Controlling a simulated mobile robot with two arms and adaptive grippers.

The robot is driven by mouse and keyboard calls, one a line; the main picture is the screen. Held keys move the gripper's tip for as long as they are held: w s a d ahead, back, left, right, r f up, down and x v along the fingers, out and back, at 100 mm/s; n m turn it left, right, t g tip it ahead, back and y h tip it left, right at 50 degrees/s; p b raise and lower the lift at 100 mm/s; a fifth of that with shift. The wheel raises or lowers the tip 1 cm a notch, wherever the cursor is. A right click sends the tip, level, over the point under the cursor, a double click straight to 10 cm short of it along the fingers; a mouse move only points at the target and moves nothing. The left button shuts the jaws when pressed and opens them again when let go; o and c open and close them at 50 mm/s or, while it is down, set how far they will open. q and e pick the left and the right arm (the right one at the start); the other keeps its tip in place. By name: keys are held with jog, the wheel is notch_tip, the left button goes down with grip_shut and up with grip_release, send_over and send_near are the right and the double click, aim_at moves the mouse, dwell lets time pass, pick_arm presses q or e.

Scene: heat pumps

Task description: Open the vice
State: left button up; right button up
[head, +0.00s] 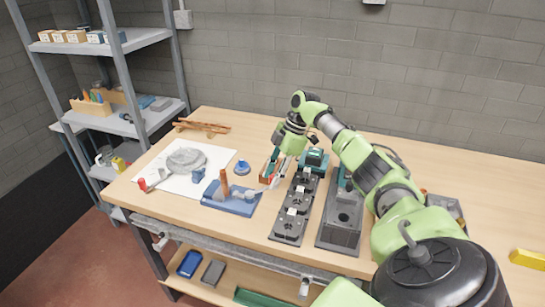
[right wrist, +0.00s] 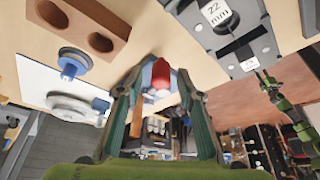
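My right gripper (head: 277,160) hangs over the middle of the workbench, fingers pointing down, left of the row of black blocks. In the right wrist view its teal fingers (right wrist: 166,68) lean together toward their tips, with a red piece (right wrist: 160,75) showing between them. I cannot tell whether they grip it or it lies behind. I cannot pick out the vice for certain. A long grey metal rail (head: 230,254) with knob-like fittings (head: 160,243) runs along the bench's front edge and may be part of it.
The wooden bench holds a white sheet (head: 205,155) with a grey round part (head: 187,159), a blue tray (head: 222,203), a blue round piece (head: 243,168), black blocks (head: 290,228) and a dark grey unit (head: 340,235). Metal shelving (head: 125,75) stands left. The back right bench is clear.

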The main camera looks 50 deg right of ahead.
jog(key=v, duration=1.2)
jog(key=shift+r, duration=0.15)
